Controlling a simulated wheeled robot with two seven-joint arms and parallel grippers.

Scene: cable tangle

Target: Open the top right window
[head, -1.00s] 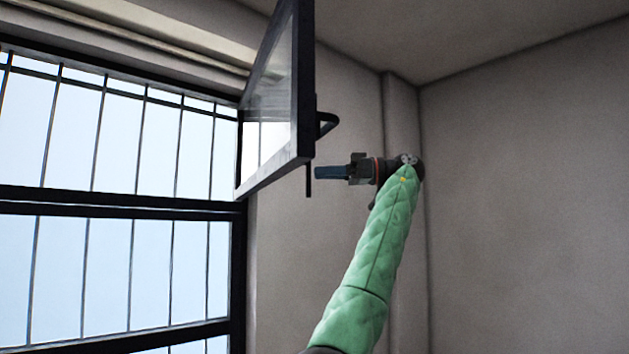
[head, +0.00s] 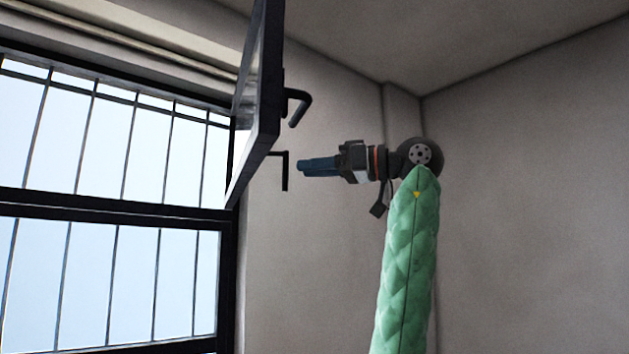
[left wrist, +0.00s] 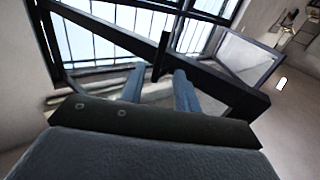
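The window sash (head: 262,110) has a dark frame and stands swung out from the wall into the room, seen nearly edge-on in the head view. A dark bent handle (head: 299,106) sticks out from its face. A thinner dark bracket (head: 285,170) hangs at its lower edge. My left gripper (head: 304,166) points left, just right of this bracket, with a small gap in the picture. In the left wrist view its two blue fingers (left wrist: 160,80) are apart with nothing held. A dark post (left wrist: 161,58) shows beyond the gap between them. My right gripper is not in view.
The barred window (head: 110,150) with its dark frame fills the left side. A plain grey wall (head: 530,200) and a corner pillar (head: 404,115) stand behind my left arm. In the left wrist view a dark frame bar (left wrist: 115,38) crosses close beyond the fingers.

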